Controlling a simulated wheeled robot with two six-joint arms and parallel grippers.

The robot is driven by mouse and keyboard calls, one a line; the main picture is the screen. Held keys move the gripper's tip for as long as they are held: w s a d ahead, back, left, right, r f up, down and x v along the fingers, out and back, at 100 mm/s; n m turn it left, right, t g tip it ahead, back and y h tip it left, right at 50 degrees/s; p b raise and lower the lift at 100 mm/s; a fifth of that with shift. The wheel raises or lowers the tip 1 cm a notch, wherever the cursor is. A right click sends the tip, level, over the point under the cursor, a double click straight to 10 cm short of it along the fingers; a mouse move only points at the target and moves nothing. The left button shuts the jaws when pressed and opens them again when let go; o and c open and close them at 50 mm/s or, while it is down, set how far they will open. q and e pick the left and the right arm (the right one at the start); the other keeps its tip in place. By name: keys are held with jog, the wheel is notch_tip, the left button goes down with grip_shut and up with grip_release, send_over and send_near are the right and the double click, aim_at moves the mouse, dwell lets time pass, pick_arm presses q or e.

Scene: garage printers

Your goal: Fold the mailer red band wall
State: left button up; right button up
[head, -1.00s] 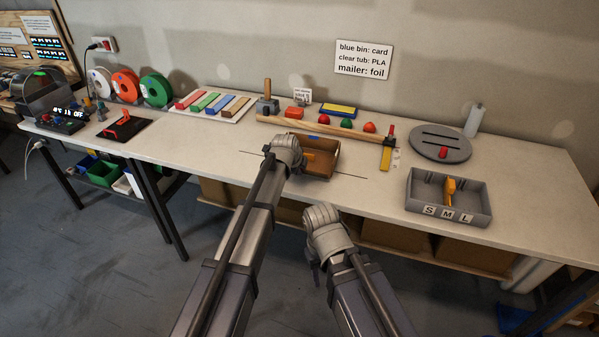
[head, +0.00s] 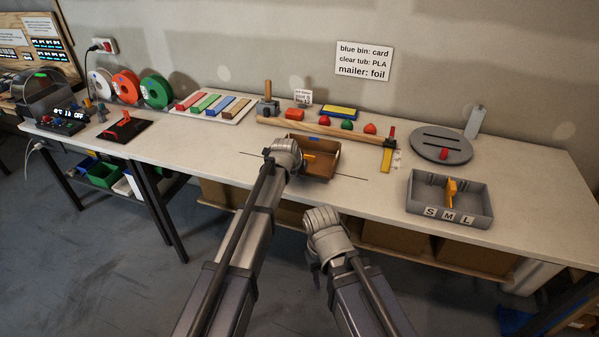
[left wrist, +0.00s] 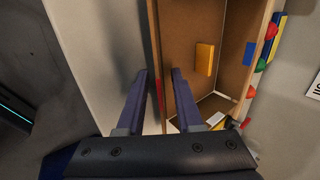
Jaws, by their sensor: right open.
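The mailer (head: 323,170) is an open brown cardboard box on the bench, with a yellow block (head: 308,157) inside and a blue mark (head: 314,138) on its far wall. In the left wrist view, the red band (left wrist: 157,88) runs along the near-side wall of the mailer (left wrist: 180,30). My left gripper (left wrist: 159,75) is open, with the red-banded wall showing between its separated fingers; I cannot tell whether they touch it. In the head view, my left gripper (head: 283,150) hides that wall. My right gripper (head: 318,225) is open and empty in front of the bench edge.
Behind the mailer lie a wooden rail (head: 330,131) and small coloured pieces. To the right are a yellow strip (head: 387,158), a grey disc (head: 440,144) and a grey S-M-L tray (head: 430,212). A coloured-bar board (head: 210,106) stands left.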

pick_arm(q)
jog(key=shift+r, duration=0.1)
jog(key=p+v, duration=0.6)
jog(key=v, duration=0.1)
jog(key=shift+s+r, duration=0.15)
jog(key=shift+s, duration=0.1)
jog(key=shift+a, duration=0.1)
jog(key=shift+w, duration=0.15)
